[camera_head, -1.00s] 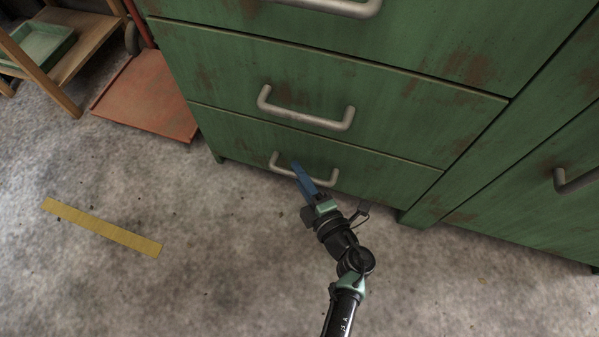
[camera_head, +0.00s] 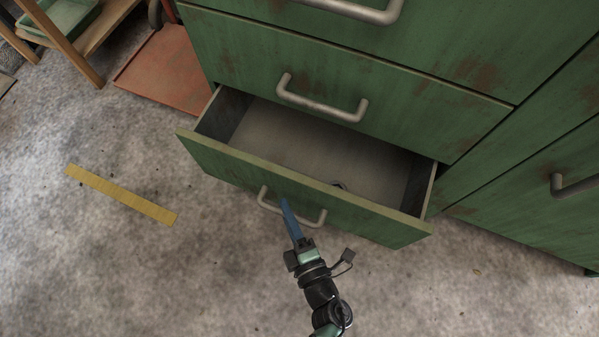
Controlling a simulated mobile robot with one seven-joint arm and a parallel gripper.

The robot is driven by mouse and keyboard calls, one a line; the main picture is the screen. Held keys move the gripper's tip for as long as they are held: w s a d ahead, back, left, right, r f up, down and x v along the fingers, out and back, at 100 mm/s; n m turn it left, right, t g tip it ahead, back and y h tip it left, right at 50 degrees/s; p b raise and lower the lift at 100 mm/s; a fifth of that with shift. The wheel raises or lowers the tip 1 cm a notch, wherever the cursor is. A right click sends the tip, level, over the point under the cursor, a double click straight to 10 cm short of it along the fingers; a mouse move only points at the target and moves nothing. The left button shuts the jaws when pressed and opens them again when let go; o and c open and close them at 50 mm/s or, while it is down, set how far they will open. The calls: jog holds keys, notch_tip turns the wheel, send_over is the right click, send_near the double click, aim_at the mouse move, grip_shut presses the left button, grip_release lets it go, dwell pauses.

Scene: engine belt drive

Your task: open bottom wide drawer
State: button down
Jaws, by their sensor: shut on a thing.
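The bottom wide drawer (camera_head: 385,228) of the green cabinet stands pulled out, its grey inside (camera_head: 300,145) in view. A small dark object (camera_head: 339,185) lies inside near the front panel. The drawer's metal bar handle (camera_head: 310,221) is on the front panel. My gripper (camera_head: 288,211), with blue fingers, is shut on this handle, left of its middle. The fingers hide part of the bar.
The closed drawer above has its own bar handle (camera_head: 322,107). A closed cabinet section with a handle (camera_head: 574,187) stands at right. A red platform (camera_head: 170,73) is at upper left. A yellow strip (camera_head: 121,194) lies on the open concrete floor.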

jog(key=s+a, duration=0.2)
jog(key=s, duration=0.5)
jog(key=s+a, duration=0.2)
jog(key=s, duration=0.5)
jog(key=shift+s+a+p, duration=0.35)
jog(key=shift+s+p, duration=0.05)
jog(key=shift+p, duration=0.05)
jog(key=c, duration=0.8)
grip_release()
jog(key=p+v, duration=0.3)
jog(key=v, duration=1)
jog(key=shift+p, duration=0.35)
